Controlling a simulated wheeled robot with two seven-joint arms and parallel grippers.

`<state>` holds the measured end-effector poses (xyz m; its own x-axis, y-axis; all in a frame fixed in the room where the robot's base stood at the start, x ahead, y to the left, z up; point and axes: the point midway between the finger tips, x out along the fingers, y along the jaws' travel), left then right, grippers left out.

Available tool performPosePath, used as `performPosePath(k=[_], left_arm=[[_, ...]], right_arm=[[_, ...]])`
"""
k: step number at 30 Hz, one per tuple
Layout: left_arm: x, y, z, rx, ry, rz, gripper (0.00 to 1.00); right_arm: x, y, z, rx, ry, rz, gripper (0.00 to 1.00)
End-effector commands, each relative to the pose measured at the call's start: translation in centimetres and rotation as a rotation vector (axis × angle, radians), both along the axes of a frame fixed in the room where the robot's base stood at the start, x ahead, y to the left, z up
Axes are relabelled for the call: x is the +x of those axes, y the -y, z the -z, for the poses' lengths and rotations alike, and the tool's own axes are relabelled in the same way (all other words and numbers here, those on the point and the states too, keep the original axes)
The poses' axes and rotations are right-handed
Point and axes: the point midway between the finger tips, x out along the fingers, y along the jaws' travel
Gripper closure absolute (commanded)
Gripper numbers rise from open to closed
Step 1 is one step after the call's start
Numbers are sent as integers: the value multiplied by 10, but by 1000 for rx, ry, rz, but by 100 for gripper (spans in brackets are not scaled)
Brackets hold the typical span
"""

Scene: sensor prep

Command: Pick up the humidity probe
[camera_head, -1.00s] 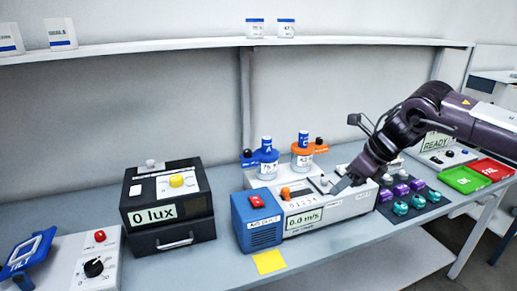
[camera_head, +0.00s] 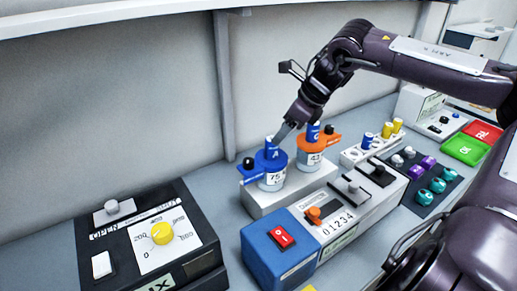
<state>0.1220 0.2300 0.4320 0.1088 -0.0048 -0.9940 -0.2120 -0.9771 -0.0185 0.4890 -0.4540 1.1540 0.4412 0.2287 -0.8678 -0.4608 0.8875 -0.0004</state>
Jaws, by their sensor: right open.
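Two lidded jars stand on a white block behind the meter. The left jar has a blue lid (camera_head: 264,166) and a label reading about 75; a blue cylinder marked A (camera_head: 271,147) stands upright in its top. The right jar has an orange lid (camera_head: 315,143) and a label reading about 43, with another blue upright cylinder (camera_head: 313,132) in it. I cannot tell from the markings which is the humidity probe. My right gripper (camera_head: 283,131) is open, its fingertips pointing down close beside the top of the A cylinder. Whether they touch it is unclear. My left gripper is out of view.
A black box with a yellow knob (camera_head: 162,233) stands front left. A blue unit with a red switch (camera_head: 281,237) adjoins the white meter (camera_head: 335,221). Farther right are a white rack (camera_head: 366,151), a dark tray of knobs (camera_head: 447,182) and green and red trays (camera_head: 464,149).

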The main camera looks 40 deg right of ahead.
Motion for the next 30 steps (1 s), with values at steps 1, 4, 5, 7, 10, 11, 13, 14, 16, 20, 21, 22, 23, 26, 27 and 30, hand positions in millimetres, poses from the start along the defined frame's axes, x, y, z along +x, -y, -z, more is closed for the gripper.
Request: performPosePath(k=[1,4,5,7,10,11,13,14,16,20,21,22,23,26,27,30], left_arm=[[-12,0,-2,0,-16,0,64],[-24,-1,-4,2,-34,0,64],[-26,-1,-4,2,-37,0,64],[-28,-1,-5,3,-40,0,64],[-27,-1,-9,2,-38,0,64],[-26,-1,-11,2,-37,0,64],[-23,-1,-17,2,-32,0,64],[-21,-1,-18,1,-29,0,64],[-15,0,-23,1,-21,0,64],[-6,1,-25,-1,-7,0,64],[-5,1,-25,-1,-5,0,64],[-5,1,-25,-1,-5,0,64],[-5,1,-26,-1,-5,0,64],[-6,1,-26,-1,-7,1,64],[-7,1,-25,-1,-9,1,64],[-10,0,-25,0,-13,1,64]], right_arm=[[1,-2,6,2,-6,0,41],[6,-4,14,2,-5,-1,41],[7,-4,15,1,-4,-1,41],[9,-5,19,1,-4,0,41],[11,-6,24,2,-4,0,41],[12,-7,26,2,-6,0,41],[15,-8,33,3,-6,1,41],[16,-9,37,2,-8,1,41],[19,-11,44,2,-7,1,41],[25,-13,57,0,-6,1,41],[26,-14,60,0,-6,1,41],[27,-14,61,0,-4,1,41],[28,-14,63,0,-4,1,41],[30,-15,65,0,-2,2,41],[30,-15,66,0,-1,2,41],[30,-16,66,1,0,2,41]])
